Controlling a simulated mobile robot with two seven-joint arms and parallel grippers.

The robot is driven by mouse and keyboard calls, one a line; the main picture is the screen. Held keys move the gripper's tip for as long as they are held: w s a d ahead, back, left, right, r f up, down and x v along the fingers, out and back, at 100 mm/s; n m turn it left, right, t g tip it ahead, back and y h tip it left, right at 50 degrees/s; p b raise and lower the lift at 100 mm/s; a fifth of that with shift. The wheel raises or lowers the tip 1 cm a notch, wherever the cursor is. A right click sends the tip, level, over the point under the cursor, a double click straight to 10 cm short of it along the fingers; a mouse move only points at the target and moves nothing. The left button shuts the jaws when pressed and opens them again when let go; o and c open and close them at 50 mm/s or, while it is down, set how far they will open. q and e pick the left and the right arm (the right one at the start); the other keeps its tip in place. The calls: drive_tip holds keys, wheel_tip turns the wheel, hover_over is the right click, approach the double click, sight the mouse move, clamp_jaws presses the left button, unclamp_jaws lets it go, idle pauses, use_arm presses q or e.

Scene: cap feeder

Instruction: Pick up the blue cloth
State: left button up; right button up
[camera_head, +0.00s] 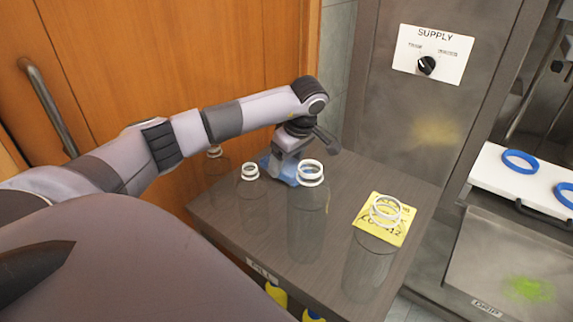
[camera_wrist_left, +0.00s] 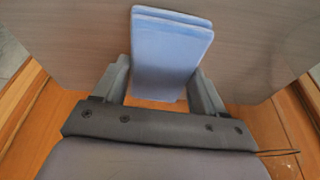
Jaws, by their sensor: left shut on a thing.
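The folded blue cloth (camera_wrist_left: 170,52) stands between the two fingers of my left gripper (camera_wrist_left: 163,88) in the left wrist view. The fingers are shut on it from both sides. In the head view, my left gripper (camera_head: 284,168) is low at the back left of the dark table, with part of the cloth (camera_head: 292,178) showing beside it. The clear bottles and my arm hide some of the cloth there. I cannot tell whether the cloth touches the table. My right gripper is in neither view.
Several clear bottles with white neck rings stand on the dark table (camera_head: 270,235), close to my left gripper. A yellow card (camera_head: 397,232) lies at the right. A wooden door (camera_head: 180,60) is behind my arm. A white tray (camera_head: 520,183) with blue rings is at the far right.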

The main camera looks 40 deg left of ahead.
sight(286, 164)
use_arm(q)
wheel_tip(286, 164, up, 18)
drive_tip(key=p, duration=0.3)
drive_tip(key=shift+r+p, duration=0.2)
drive_tip(key=shift+p, duration=0.1)
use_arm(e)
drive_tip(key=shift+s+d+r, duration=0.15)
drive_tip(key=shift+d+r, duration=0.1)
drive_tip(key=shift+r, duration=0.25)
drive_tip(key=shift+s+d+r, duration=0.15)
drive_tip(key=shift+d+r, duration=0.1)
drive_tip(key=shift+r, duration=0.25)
use_arm(q)
drive_tip(key=shift+o, duration=0.5)
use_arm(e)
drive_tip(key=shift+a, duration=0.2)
use_arm(q)
drive_tip(key=shift+s, duration=0.1)
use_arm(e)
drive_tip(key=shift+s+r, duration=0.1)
